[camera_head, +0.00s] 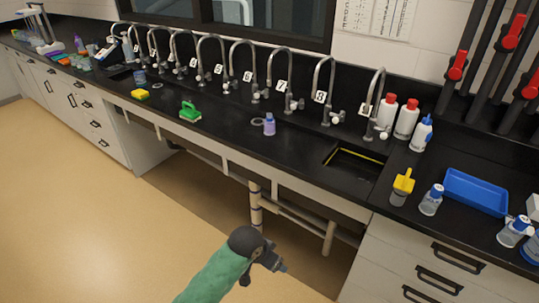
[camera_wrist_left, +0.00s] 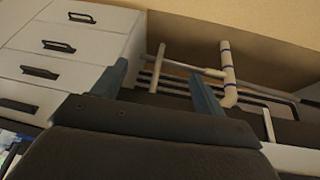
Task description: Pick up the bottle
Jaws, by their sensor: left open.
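A small purple-blue bottle (camera_head: 269,124) stands upright on the black counter below the row of taps. Other bottles stand to the right: two white ones with red caps (camera_head: 396,117), a white one with a blue cap (camera_head: 422,134), and clear ones with blue caps (camera_head: 431,200). I cannot tell which one is the task's bottle. My left gripper (camera_head: 279,266) is low in front of the counter, well apart from every bottle. In the left wrist view its two fingers (camera_wrist_left: 158,92) are spread with nothing between them. My right gripper is out of view.
The counter's front edge and white drawers (camera_head: 420,258) stand beyond my left gripper. Pipes (camera_wrist_left: 228,75) run under the counter. A sink (camera_head: 354,163), a yellow-topped container (camera_head: 402,187) and a blue tray (camera_head: 474,192) are at right. A green brush (camera_head: 190,111) lies left of the purple-blue bottle.

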